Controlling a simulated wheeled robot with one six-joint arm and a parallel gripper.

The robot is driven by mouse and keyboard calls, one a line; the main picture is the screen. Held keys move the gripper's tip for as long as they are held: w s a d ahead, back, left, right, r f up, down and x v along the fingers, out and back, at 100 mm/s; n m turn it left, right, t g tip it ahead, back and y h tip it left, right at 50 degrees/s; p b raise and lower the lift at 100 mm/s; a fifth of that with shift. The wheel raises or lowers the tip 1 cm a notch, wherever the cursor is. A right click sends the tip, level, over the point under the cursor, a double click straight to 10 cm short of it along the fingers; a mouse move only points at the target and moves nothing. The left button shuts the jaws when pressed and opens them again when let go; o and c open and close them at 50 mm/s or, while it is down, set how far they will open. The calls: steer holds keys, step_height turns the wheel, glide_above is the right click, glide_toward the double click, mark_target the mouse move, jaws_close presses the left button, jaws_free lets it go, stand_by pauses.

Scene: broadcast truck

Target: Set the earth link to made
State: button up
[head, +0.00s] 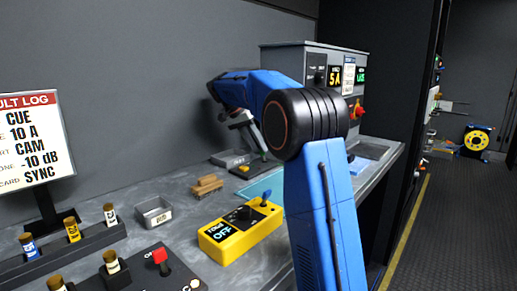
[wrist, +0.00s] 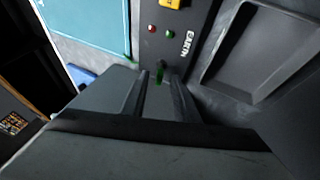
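The earth link panel (wrist: 178,45) is a dark plate marked EARTH in the wrist view, with a small red light and a small green light. A green piece (wrist: 159,73), seemingly the link's handle, stands at the panel's near end. My gripper (wrist: 160,85) is over that end, its two fingers on either side of the green piece with a gap showing between them. Their lower parts and the link's base are hidden. In the head view the panel (head: 247,169) lies on the bench below my gripper (head: 246,128). I cannot tell the link's position.
A grey tray (head: 229,159) lies left of the panel and a teal mat (head: 262,187) in front. A yellow tone box (head: 238,236) reading OFF, wooden blocks (head: 207,186) and a small grey bin (head: 154,212) are nearer. A grey cabinet (head: 290,62) stands behind.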

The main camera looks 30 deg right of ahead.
steer(key=v, duration=0.6)
steer(key=shift+r, duration=0.2)
steer(key=shift+s+a, duration=0.1)
steer(key=shift+a, duration=0.05)
